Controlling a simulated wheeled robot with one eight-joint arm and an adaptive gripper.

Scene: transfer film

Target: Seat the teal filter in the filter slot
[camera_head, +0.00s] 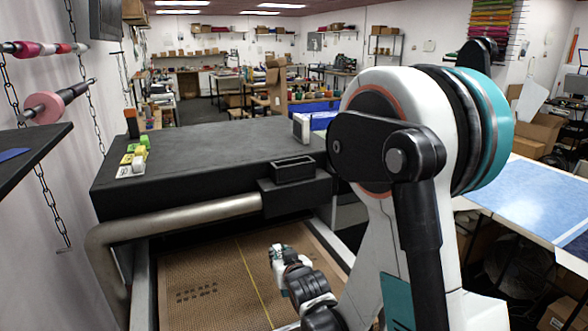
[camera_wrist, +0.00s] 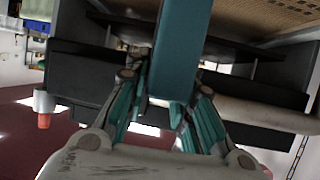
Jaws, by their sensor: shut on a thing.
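In the wrist view my gripper (camera_wrist: 165,95) is shut on the teal filter (camera_wrist: 180,50), a long flat-sided bar standing out between the green-padded fingers. In the head view the gripper end of my arm (camera_head: 279,254) is low, over the brown perforated bed and below the black machine front. The filter cannot be made out clearly there. The filter slot appears to be the open rectangular black holder (camera_head: 293,168) on the machine's front edge. The gripper is below it in the picture, and the filter is apart from it.
The black machine top (camera_head: 225,145) is mostly clear. Yellow, green and white blocks (camera_head: 135,158) sit at its left, and a pale box (camera_head: 301,128) at its right. A thick metal pipe (camera_head: 180,218) runs along the front, left of the holder. A blue-topped table (camera_head: 535,195) stands right.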

